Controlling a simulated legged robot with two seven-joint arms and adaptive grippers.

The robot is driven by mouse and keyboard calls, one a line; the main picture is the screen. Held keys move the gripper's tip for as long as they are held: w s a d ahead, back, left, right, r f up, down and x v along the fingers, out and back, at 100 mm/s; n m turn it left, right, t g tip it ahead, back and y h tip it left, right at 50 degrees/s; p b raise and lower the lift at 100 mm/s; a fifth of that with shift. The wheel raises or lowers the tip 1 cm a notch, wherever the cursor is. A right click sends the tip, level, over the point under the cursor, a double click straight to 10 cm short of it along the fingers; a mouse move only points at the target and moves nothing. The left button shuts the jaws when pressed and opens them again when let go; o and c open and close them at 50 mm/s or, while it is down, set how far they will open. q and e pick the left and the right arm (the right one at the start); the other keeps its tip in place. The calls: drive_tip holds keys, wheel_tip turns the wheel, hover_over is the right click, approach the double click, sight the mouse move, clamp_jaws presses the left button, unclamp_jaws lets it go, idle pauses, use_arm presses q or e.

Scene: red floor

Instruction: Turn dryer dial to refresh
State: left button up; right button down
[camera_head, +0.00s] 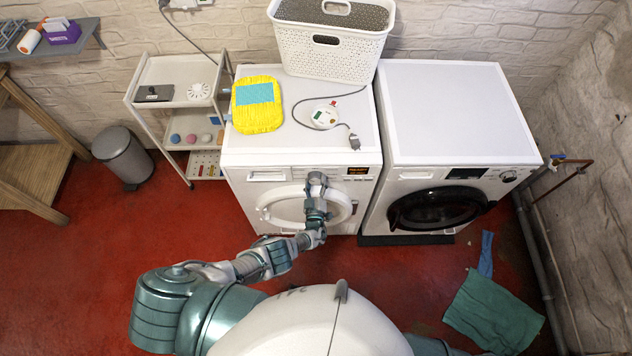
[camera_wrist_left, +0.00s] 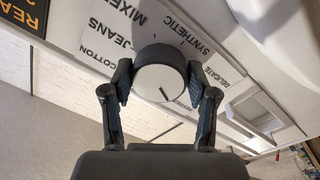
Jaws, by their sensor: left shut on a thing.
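The dryer is the left white machine (camera_head: 240,157), with a round door and a lit orange display (camera_head: 357,170). My left gripper (camera_head: 316,180) is at its front panel and hides the dial in the head view. In the left wrist view, my left gripper (camera_wrist_left: 160,78) is shut on the round white dial (camera_wrist_left: 155,84), one finger on each side. Labels around it read cotton, jeans, mixed, synthetic and delicate. A partly hidden label (camera_wrist_left: 183,102) sits at the dial's lower right. The dial's dark mark points down and right, roughly toward that label. My right gripper is out of view.
A second white machine (camera_head: 450,110) with a dark door stands to the right. A white basket (camera_head: 330,45), a yellow cloth item (camera_head: 256,117) and a corded device (camera_head: 325,116) sit on the dryer. Green cloth (camera_head: 493,310) lies on the red floor at right.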

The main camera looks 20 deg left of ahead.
use_arm(q)
drive_tip(key=shift+s+f, duration=0.2)
drive_tip(key=shift+f, duration=0.1)
drive_tip(key=o, duration=0.9)
drive_tip(key=shift+o, duration=1.3)
drive_tip(key=shift+w+r, duration=0.1)
drive_tip(key=shift+w, duration=0.05)
